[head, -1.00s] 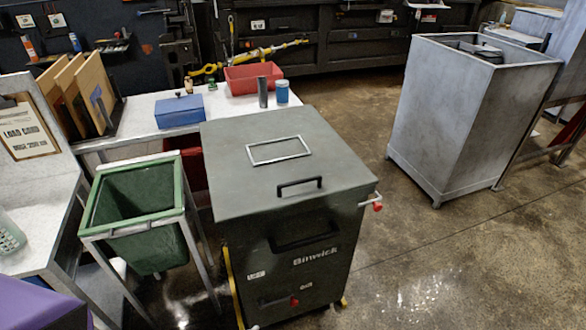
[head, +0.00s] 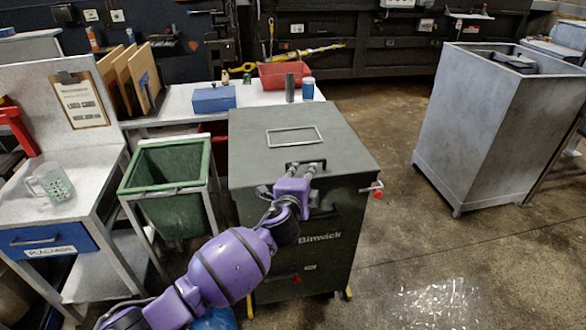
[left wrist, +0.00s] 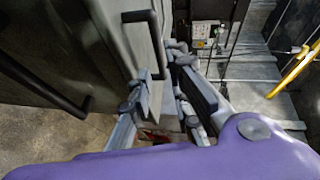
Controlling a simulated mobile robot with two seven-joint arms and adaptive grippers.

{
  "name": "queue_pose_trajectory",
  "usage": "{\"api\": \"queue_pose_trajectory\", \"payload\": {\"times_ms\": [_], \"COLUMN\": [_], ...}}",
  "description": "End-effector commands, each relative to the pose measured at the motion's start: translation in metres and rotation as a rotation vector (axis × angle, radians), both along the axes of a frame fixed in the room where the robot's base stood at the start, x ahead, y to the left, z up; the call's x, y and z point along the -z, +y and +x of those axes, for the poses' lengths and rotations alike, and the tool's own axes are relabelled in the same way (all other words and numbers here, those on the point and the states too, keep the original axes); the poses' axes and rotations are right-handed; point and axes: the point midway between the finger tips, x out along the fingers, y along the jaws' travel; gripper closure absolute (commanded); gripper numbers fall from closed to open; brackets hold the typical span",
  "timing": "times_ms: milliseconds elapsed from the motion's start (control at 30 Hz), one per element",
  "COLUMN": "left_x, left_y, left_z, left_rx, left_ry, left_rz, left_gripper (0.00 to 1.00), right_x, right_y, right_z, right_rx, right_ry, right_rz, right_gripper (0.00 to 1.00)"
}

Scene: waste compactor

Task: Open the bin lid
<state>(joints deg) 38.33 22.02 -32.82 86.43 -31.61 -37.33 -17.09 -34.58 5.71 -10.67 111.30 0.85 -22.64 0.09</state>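The bin is a dark green box marked Binwick (head: 345,255) with a flat grey-green lid (head: 255,120), which lies closed. A dark bar handle (head: 292,163) sits near the lid's front edge. My purple left arm reaches up from the lower left. Its gripper (head: 302,172) is at this handle and partly covers it. In the left wrist view the left gripper's fingers (left wrist: 168,85) stand apart, with a gap between them; the lid handle (left wrist: 140,17) shows close by. Contact cannot be told. My right gripper is out of view.
A green open bin (head: 170,205) in a metal frame stands left of the Binwick bin. Behind is a table with a blue box (head: 214,99) and red tray (head: 286,75). A tall grey metal container (head: 465,125) stands right. Floor between is clear.

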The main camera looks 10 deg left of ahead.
Motion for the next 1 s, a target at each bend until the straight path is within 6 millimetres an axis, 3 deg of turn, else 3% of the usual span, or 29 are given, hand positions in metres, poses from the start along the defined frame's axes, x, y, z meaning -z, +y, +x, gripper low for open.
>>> {"api": "queue_pose_trajectory", "payload": {"times_ms": [167, 600, 967, 1000], "left_x": [0.002, 0.015, 0.013, 0.013], "left_y": [0.006, 0.000, -0.001, -0.001], "left_z": [0.010, 0.071, 0.078, 0.078], "left_rx": [-0.017, -0.016, -0.015, -0.015], "left_ry": [-0.008, -0.006, -0.008, -0.008], "left_rz": [0.064, 0.059, 0.057, 0.057], "left_gripper": [0.82, 0.82, 0.82, 0.86], "right_x": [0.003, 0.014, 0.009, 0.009], "right_y": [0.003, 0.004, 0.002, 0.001], "right_z": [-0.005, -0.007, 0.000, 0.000], "right_rx": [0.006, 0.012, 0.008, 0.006], "right_ry": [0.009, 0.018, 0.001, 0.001], "right_rz": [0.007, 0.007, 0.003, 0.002], "right_gripper": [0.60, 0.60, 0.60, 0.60]}}
